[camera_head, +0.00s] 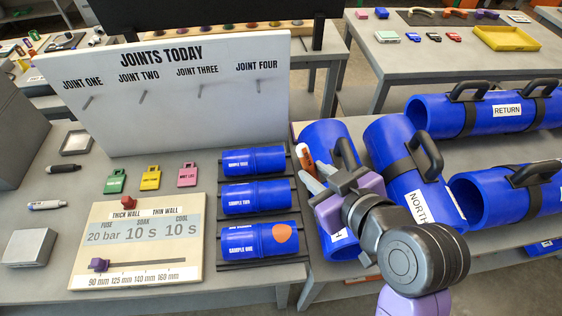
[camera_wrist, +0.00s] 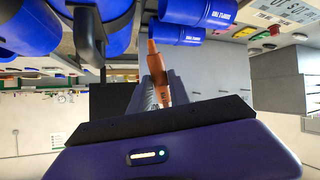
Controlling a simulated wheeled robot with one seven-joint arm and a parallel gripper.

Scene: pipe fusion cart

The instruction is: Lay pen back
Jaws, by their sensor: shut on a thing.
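An orange pen (camera_head: 307,158) is held between the fingers of my gripper (camera_head: 311,178). In the wrist view the pen (camera_wrist: 156,65) points away from the gripper (camera_wrist: 160,92) between its grey fingers, toward the blue sample pipes. A black pen (camera_head: 63,169) and a white-grey pen (camera_head: 45,205) lie on the left of the bench.
Blue sample pipes (camera_head: 254,161) sit in a dark rack beside the settings board (camera_head: 120,205). Coloured tags (camera_head: 150,178) lie behind that board. The white Joints Today board (camera_head: 170,100) stands at the back. Large handled pipes (camera_head: 408,165) crowd the right. Grey bench (camera_head: 90,150) shows at left.

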